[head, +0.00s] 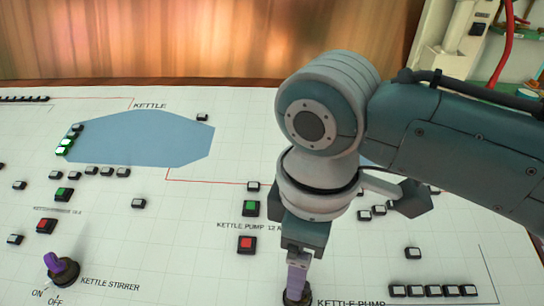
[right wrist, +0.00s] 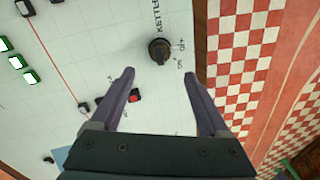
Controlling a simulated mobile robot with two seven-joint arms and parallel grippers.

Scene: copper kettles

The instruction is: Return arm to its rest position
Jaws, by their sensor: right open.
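My right arm comes in from the right in the head view, over the control panel (head: 110,245). Its gripper (head: 298,278) points down at the panel's front, in line with a dark rotary knob (head: 296,299) beside the "KETTLE PUMP" label. In the right wrist view the two purple fingers of my right gripper (right wrist: 159,74) are spread, with nothing between them. A dark knob (right wrist: 160,51) with on/off marks shows ahead of the fingertips, apart from them. My left gripper is not in view.
The kettle stirrer knob (head: 62,269) has a purple handle. Green (head: 251,209) and red (head: 247,245) buttons stand left of my gripper. A blue kettle shape (head: 140,138) is on the panel. A red-and-white checkered surface (right wrist: 235,65) lies beyond the panel edge.

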